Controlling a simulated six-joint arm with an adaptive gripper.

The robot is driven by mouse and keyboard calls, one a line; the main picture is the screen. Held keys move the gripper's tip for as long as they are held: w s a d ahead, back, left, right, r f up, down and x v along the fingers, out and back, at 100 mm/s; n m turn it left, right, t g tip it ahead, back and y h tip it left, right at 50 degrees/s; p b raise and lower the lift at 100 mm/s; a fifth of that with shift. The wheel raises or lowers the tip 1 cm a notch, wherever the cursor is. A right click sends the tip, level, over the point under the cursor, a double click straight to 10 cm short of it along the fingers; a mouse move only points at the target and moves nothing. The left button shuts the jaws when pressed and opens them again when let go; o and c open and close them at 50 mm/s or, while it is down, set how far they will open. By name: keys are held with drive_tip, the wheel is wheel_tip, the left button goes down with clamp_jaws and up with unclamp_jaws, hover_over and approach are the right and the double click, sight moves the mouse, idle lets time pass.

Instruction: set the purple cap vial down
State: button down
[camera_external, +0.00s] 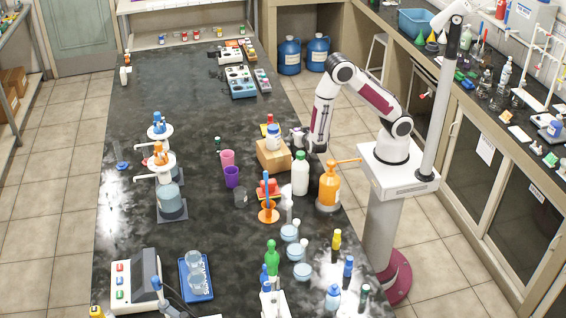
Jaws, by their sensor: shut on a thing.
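My gripper (299,137) is at the end of the arm, beside the cardboard box and above the white bottle with a green cap. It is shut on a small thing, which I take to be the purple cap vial. The vial's cap and body cannot be made out at this size, and the fingers are hard to tell apart. I cannot tell whether the held thing touches any surface.
The cardboard box (272,160) carries a blue-capped jar (273,137). Pink (227,158) and purple (232,177) cups stand left of the box. The dark bench top (170,100) is clear farther back.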

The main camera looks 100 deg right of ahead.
sight(297, 129)
drive_tip(key=shift+r, duration=0.15)
drive_tip(key=shift+r, duration=4.85)
wheel_tip(297, 129, up, 11)
drive_tip(key=w+a+r+n+t, duration=0.1)
drive_tip(key=w+a+n+t, duration=0.1)
drive_tip(key=w+a, duration=0.6)
drive_tip(key=w+a+n+t, duration=0.15)
drive_tip(key=w+a, duration=0.25)
drive_tip(key=a, duration=0.9)
drive_tip(key=a+n+t+y, duration=0.2)
drive_tip(key=a+n+t, duration=0.15)
drive_tip(key=a, duration=1.95)
wheel_tip(297, 129, down, 12)
drive_tip(key=shift+r+m, duration=0.15)
drive_tip(key=shift+m, duration=0.15)
